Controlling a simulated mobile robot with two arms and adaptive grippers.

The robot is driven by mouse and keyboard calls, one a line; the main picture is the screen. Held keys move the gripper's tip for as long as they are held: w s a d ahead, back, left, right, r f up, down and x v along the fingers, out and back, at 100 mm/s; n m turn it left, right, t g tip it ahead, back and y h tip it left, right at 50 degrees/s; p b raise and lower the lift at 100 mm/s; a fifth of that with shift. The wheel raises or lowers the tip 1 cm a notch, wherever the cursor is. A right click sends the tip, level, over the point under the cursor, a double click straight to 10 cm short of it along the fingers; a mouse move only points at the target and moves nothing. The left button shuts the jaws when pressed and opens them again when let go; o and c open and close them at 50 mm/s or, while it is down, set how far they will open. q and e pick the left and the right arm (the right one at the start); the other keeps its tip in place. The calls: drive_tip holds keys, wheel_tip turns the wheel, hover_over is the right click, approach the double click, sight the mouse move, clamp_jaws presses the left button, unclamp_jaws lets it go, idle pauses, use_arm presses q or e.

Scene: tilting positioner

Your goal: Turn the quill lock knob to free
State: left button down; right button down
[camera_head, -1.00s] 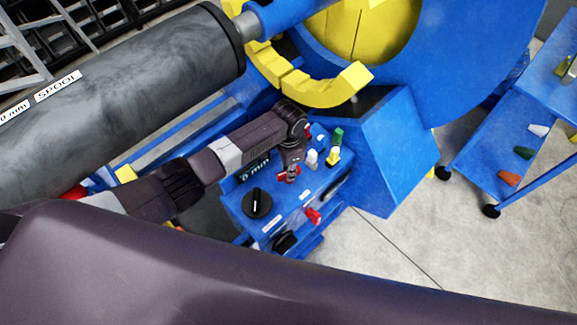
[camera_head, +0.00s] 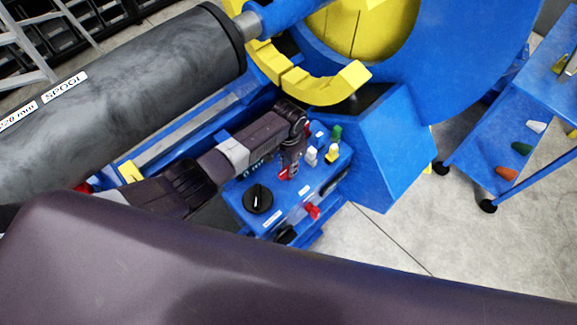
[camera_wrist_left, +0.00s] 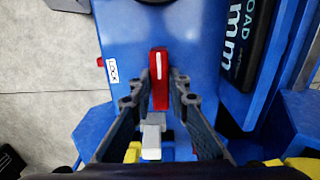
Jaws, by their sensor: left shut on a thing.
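The red quill lock knob (camera_wrist_left: 160,82), a bar handle with a white line, sits on the blue panel by a "LOCK" label (camera_wrist_left: 112,70). In the left wrist view its white line runs nearly straight up the picture. My left gripper (camera_wrist_left: 160,92) has its fingers on both sides of the knob and is shut on it. In the head view my left gripper (camera_head: 287,171) points down at the panel, and only a little of the red knob (camera_head: 283,175) shows beside the fingers. My right gripper is not in view.
The blue control box (camera_head: 235,206) carries a black dial (camera_head: 258,199), another red knob (camera_head: 313,212), and white, yellow and green knobs close behind my gripper. A large grey spool (camera_head: 130,75) and yellow ring part (camera_head: 320,88) stand behind. A blue cart (camera_head: 490,150) is at right.

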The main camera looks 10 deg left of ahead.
use_arm(q)
drive_tip(key=shift+w+r, duration=0.1)
drive_tip(key=shift+w, duration=0.05)
drive_tip(key=c, duration=1.8)
unclamp_jaws()
drive_tip(key=shift+c, duration=0.2)
wheel_tip(320, 180, up, 12)
